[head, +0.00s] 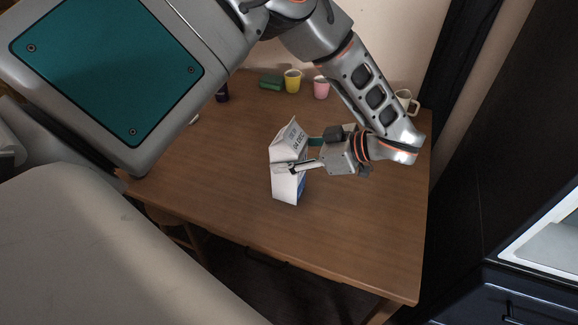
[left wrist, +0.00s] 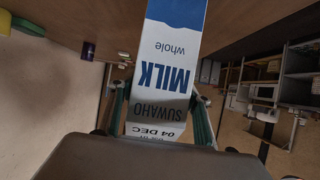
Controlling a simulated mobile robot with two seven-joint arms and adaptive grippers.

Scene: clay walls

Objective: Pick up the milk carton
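The milk carton (head: 287,185) is white and blue with a gabled top, at the middle of the wooden table (head: 230,150) in the head view. My left gripper (head: 300,154) reaches it from the right, with one finger on each side of its upper part. In the left wrist view the carton (left wrist: 170,65) shows its "MILK whole" face upside down between the green-padded fingers of the left gripper (left wrist: 160,115). The fingers appear closed against its sides. I cannot tell whether its base touches the table. My right gripper is not seen.
A yellow cup (head: 293,82), a pink cup (head: 321,88), a green block-like item (head: 271,82) and a white mug (head: 406,101) stand along the table's back. Dark cabinets (head: 520,255) are at the right. The table's front is clear.

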